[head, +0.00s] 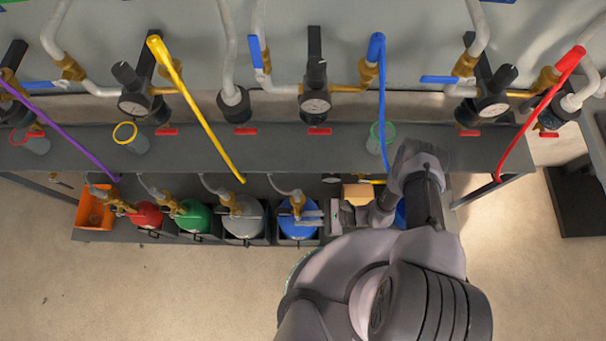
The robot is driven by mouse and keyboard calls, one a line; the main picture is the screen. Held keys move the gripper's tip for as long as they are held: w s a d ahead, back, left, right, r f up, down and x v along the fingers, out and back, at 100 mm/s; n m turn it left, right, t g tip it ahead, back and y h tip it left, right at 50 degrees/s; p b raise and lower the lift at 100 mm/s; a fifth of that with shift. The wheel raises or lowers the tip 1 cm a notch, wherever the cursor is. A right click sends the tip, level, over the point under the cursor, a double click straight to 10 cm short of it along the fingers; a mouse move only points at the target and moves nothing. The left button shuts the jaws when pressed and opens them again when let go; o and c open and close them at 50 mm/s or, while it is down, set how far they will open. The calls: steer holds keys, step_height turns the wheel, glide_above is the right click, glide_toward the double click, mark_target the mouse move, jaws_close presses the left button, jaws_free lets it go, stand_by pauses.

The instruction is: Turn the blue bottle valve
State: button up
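The blue bottle (298,231) stands in a dark slot on the lower shelf, right of the grey bottle. Its brass valve (297,205) sits on top, with a grey hose (284,188) leading up from it. My gripper (318,214) appears at the end of my arm, just right of the valve and close over the bottle's right side.
Red (147,215), green (194,217) and grey (243,229) bottles stand in the same row, left of the blue one. An orange bin (93,211) is at the left end. The dark upper shelf (280,152) overhangs the row, with gauges and coloured levers behind it. The floor in front is clear.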

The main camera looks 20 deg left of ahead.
steer(key=p+v, duration=0.2)
steer(key=v, duration=1.5)
steer(key=shift+d, duration=0.2)
steer(key=shift+w, duration=0.1)
